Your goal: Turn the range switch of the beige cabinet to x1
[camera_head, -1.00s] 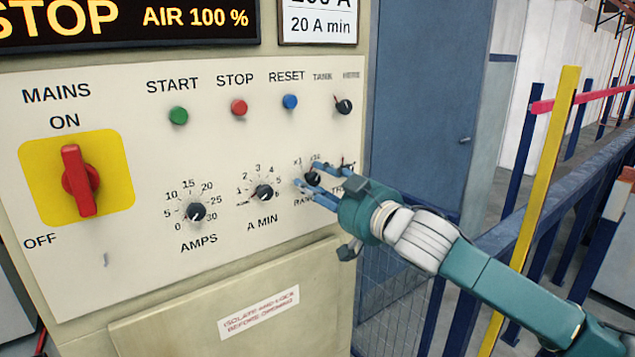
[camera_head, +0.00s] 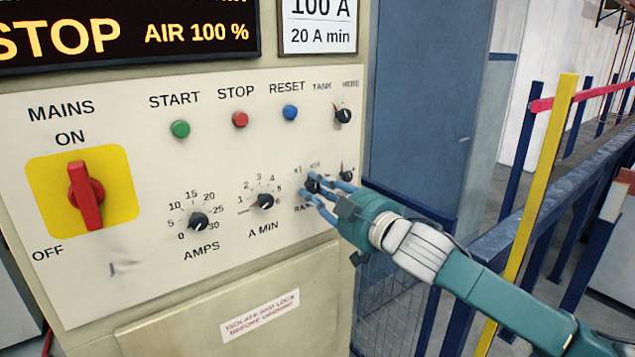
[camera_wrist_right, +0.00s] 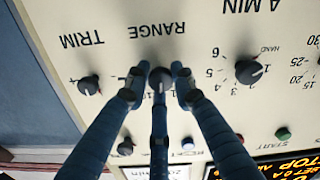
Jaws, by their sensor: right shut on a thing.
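The beige cabinet (camera_head: 190,245) fills the left and middle of the head view. Its range switch (camera_head: 313,185) is a small black knob low on the right of the panel, partly covered by my fingers. It also shows in the wrist view (camera_wrist_right: 160,78), where the RANGE label is upside down. My right gripper (camera_head: 316,190) is shut on the range switch, its blue fingers around the knob; they also show in the wrist view (camera_wrist_right: 157,92). The x1 and x10 marks are partly hidden, and I cannot tell which one the pointer faces. My left gripper is not in view.
The trim knob (camera_head: 346,175) sits close right of my fingers, and the A MIN knob (camera_head: 263,201) is to their left. The tank/here selector (camera_head: 343,115) is above. A blue railing (camera_head: 520,235) and a yellow post (camera_head: 545,185) stand at the right.

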